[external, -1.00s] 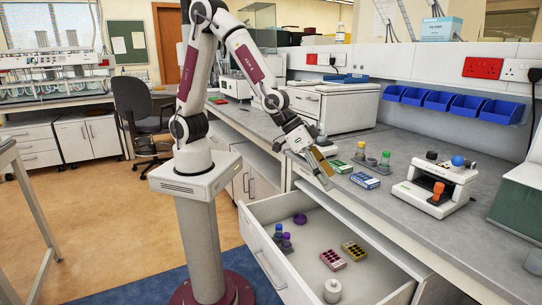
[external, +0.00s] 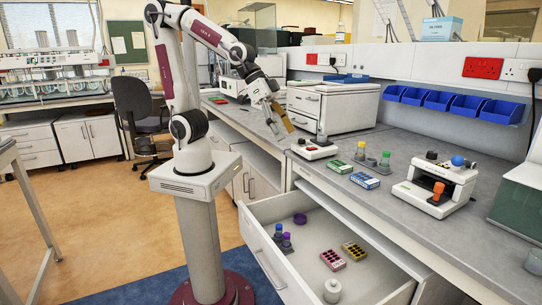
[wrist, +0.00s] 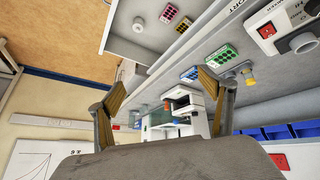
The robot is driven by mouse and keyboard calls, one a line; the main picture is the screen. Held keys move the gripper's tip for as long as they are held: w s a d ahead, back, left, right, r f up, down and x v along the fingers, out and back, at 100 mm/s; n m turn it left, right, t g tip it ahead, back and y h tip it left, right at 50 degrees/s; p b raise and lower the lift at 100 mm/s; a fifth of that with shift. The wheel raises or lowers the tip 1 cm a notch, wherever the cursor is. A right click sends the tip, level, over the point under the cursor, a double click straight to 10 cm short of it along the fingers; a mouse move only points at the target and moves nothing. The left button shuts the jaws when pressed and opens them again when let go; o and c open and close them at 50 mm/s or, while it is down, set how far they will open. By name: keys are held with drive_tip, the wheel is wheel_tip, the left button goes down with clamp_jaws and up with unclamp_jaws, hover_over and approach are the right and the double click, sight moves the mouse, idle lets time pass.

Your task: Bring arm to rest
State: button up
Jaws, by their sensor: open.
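My gripper (external: 279,122) is open and empty in the external view. It hangs above the left part of the bench (external: 225,113), to the left of a small white device (external: 315,149) and apart from it. In the wrist view my gripper (wrist: 168,100) shows its two brown fingers spread wide, with nothing between them. The arm is raised and bent over, its upper part reaching right toward the bench.
The drawer (external: 262,258) is open below the bench, holding blister packs, bottles and a purple ring. Green (external: 338,166) and blue (external: 365,181) packs, bottles and a tablet machine (external: 435,185) stand on the bench. A white drawer cabinet (external: 340,105) stands behind.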

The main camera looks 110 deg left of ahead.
drive_tip(key=s+a+r, duration=0.1)
drive_tip(key=s+a, duration=0.1)
drive_tip(key=s, duration=0.6)
drive_tip(key=s+a+r+g+y, duration=0.1)
drive_tip(key=s+a, duration=0.2)
drive_tip(key=s, duration=0.5)
drive_tip(key=shift+r, duration=0.35)
